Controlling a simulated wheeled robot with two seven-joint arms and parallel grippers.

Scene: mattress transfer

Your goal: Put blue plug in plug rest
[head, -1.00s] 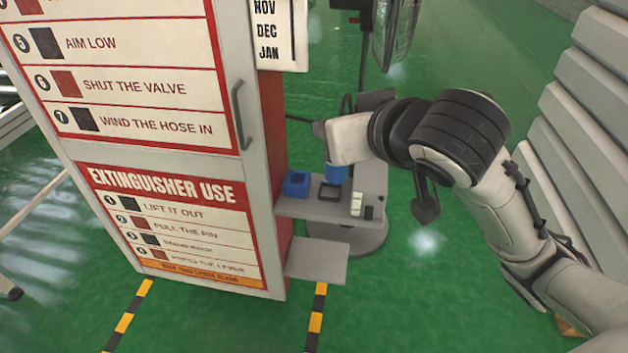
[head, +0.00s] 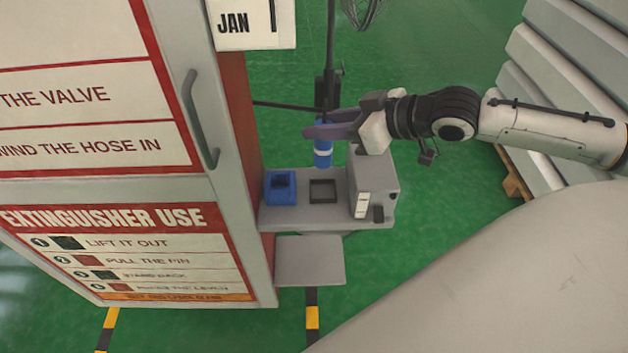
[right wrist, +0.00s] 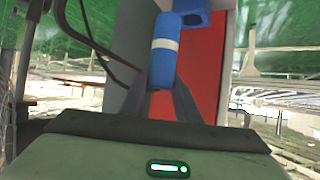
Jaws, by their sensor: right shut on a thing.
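The blue plug (head: 323,152), a blue cylinder with a white band, hangs roughly upright from my right gripper (head: 318,131). The gripper is shut on its upper part and holds it above the grey shelf (head: 300,214). The plug also shows in the right wrist view (right wrist: 164,62), between the fingers. On the shelf, a blue block with a dark recess (head: 280,190) stands at the left and a dark square frame (head: 323,191) lies to its right. I cannot tell which of these is the plug rest. My left gripper is out of view.
A grey box with white and black parts (head: 373,185) stands at the shelf's right. The tall sign cabinet (head: 237,190) borders the shelf on the left. A lower grey ledge (head: 309,261) sits in front. A dark pole (head: 328,60) rises behind.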

